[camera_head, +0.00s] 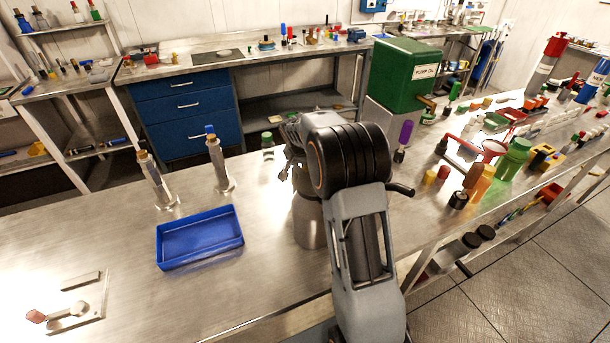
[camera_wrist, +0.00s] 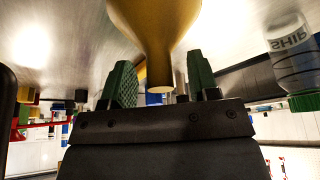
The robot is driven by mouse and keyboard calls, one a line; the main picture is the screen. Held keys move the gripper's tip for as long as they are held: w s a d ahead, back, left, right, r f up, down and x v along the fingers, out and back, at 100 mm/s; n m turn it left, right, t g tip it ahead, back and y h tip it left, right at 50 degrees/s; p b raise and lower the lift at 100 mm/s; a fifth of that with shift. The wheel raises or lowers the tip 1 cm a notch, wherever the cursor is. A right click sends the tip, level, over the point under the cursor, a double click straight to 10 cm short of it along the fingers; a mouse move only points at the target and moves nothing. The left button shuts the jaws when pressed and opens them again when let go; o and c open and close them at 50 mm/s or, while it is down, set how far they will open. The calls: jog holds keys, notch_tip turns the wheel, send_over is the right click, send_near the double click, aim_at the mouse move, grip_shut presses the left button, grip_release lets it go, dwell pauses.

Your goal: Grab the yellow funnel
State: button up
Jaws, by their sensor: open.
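The yellow funnel (camera_wrist: 155,22) fills the top middle of the wrist view, close to the camera. Its narrow spout points down the picture, toward my gripper (camera_wrist: 159,62). My gripper is open, with one green-padded finger on each side of the spout. A gap shows between the spout and each finger, and I see no contact. In the head view my own arm hides the funnel, and the fingers cannot be made out.
A clear bottle with a green cap (camera_wrist: 303,102) stands right of the fingers in the wrist view. On the steel bench (camera_head: 120,240) are a blue tray (camera_head: 200,262) and two upright metal fittings. The right side is crowded with small parts and a green pump box (camera_head: 402,75).

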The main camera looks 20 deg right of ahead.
jog(key=shift+f, duration=0.1)
grip_shut()
dwell(0.5)
